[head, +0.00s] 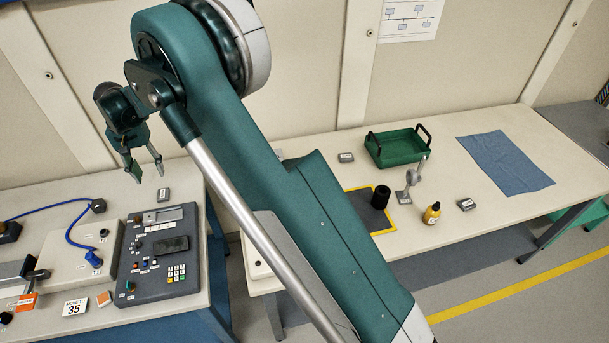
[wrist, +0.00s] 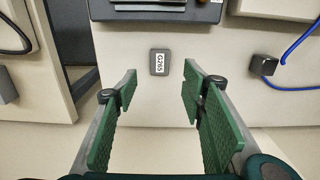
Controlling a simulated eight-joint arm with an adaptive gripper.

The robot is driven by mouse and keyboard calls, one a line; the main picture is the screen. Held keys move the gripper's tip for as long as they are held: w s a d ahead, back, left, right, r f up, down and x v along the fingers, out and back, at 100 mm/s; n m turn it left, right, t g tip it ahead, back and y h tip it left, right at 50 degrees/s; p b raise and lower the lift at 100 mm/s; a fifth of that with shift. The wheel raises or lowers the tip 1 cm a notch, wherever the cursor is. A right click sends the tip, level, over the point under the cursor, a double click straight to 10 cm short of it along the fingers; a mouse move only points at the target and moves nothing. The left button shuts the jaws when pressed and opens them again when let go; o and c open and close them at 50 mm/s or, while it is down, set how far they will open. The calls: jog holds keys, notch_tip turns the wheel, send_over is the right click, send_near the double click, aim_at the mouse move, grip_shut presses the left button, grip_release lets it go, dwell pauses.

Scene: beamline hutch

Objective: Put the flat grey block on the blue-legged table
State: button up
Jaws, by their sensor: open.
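A small flat grey block (head: 163,194) lies on the left table (head: 105,190), behind the control box; blue structure shows beneath that table. In the wrist view the block (wrist: 159,62) carries a white label reading G265. My gripper (head: 149,174) is open and empty above the back of this table, apart from the block. In the wrist view my open fingers (wrist: 160,78) point towards the block, which shows beyond their tips. Two similar flat grey blocks lie on the right table (head: 300,150): one near its back (head: 345,157), one near its front (head: 466,204).
The right table bears a green tray (head: 400,147), blue cloth (head: 506,163), yellow bottle (head: 432,213), black cylinder (head: 381,196) and yellow-edged mat (head: 358,194). A gap separates the tables.

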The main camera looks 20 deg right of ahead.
jog(key=s+d+r+t+y, duration=0.1)
jog(key=s+d+r, duration=0.2)
jog(key=d+r, duration=0.8)
jog(key=s+d+r+t, duration=0.1)
jog(key=s+d+r, duration=0.3)
jog(key=d+r, duration=0.65)
jog(key=s+d+r+t, duration=0.1)
jog(key=s+d+r, duration=0.1)
jog(key=s+d, duration=0.55)
jog(key=s+d+r+t, duration=0.15)
jog(key=s+d, duration=0.25)
jog(key=d, duration=0.6)
jog(key=s+d+f+t, duration=0.1)
jog(key=s+d+f, duration=0.1)
jog(key=s+d, duration=0.6)
jog(key=s+d+f+t+h, duration=0.1)
jog(key=s+d+f, duration=0.2)
jog(key=s+d, duration=0.5)
jog(key=s, duration=0.6)
jog(key=shift+d+f+t, duration=0.25)
jog(key=shift+f+t, duration=0.05)
jog(key=shift+t, duration=0.05)
